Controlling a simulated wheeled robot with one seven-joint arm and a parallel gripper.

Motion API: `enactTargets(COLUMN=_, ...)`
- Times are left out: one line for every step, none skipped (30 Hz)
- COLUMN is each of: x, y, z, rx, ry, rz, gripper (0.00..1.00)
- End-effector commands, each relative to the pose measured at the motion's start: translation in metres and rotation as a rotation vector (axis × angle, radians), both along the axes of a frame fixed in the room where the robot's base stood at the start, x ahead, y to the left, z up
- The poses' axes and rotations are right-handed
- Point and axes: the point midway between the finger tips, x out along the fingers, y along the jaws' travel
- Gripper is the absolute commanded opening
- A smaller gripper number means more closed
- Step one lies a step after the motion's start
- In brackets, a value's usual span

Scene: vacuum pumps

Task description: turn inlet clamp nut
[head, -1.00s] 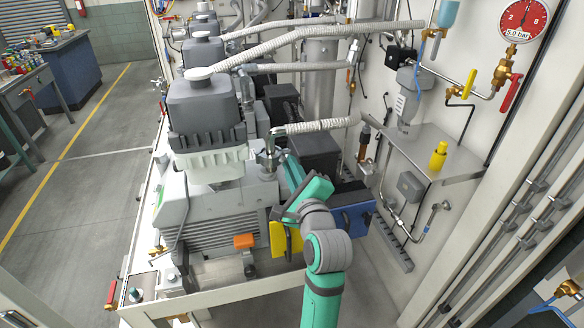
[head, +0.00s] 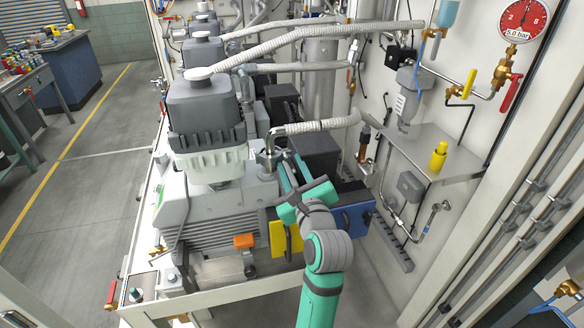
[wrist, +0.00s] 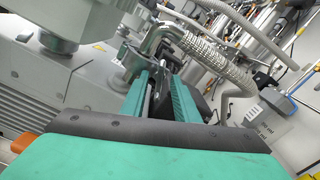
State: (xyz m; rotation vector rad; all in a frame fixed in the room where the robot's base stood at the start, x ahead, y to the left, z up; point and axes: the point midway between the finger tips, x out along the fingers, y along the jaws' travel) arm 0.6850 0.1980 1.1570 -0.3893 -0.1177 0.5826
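The inlet fitting with its clamp (head: 268,158) is a grey metal flange joint on top of the nearest pump, under a pipe elbow. In the wrist view the clamp (wrist: 130,57) sits below the bent metal elbow. I cannot make out its nut clearly; my fingers partly hide that area. My gripper (head: 280,160), green and grey, reaches up to the right side of the clamp, with its fingertips at or very close to it. In the wrist view my gripper's long fingers (wrist: 157,68) run side by side toward the clamp. Whether they close on the nut cannot be told.
A braided hose (head: 318,125) runs right from the elbow, just above my fingers. The grey pump body (head: 215,215) stands to the left. A blue box (head: 352,218) and a yellow part (head: 284,238) lie close to my wrist. A metal shelf (head: 460,160) juts from the right wall.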

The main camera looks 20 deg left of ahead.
Motion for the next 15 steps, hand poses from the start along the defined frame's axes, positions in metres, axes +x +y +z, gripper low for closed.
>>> enactTargets(x=0.000, y=0.000, z=0.000, rx=0.000, ry=0.000, rz=0.000, gripper=0.28)
enactTargets(x=-0.001, y=0.000, z=0.000, rx=0.000, ry=0.000, rz=0.000, gripper=0.28)
enactTargets(x=-0.001, y=-0.001, z=0.000, rx=0.000, ry=0.000, rz=0.000, gripper=0.28)
enactTargets(x=-0.002, y=-0.001, z=0.000, rx=0.001, ry=-0.001, rz=0.000, gripper=0.28)
enactTargets(x=-0.003, y=-0.002, z=0.000, rx=0.001, ry=-0.001, rz=0.000, gripper=0.28)
enactTargets(x=-0.004, y=-0.002, z=0.000, rx=0.001, ry=-0.001, rz=0.000, gripper=0.28)
enactTargets(x=-0.005, y=-0.003, z=0.000, rx=0.001, ry=-0.001, rz=0.000, gripper=0.28)
enactTargets(x=-0.005, y=-0.004, z=0.000, rx=-0.001, ry=-0.001, rz=0.000, gripper=0.28)
enactTargets(x=-0.007, y=-0.004, z=0.000, rx=-0.001, ry=-0.001, rz=0.000, gripper=0.28)
enactTargets(x=-0.008, y=-0.005, z=0.000, rx=0.000, ry=-0.001, rz=0.000, gripper=0.28)
enactTargets(x=-0.008, y=-0.005, z=0.000, rx=0.000, ry=-0.001, rz=0.000, gripper=0.28)
enactTargets(x=-0.010, y=-0.006, z=0.000, rx=0.000, ry=-0.001, rz=0.000, gripper=0.28)
enactTargets(x=-0.011, y=-0.007, z=0.000, rx=-0.001, ry=-0.001, rz=0.000, gripper=0.28)
enactTargets(x=-0.011, y=-0.007, z=0.000, rx=-0.001, ry=-0.001, rz=0.000, gripper=0.28)
enactTargets(x=-0.013, y=-0.008, z=0.000, rx=-0.001, ry=-0.001, rz=0.000, gripper=0.28)
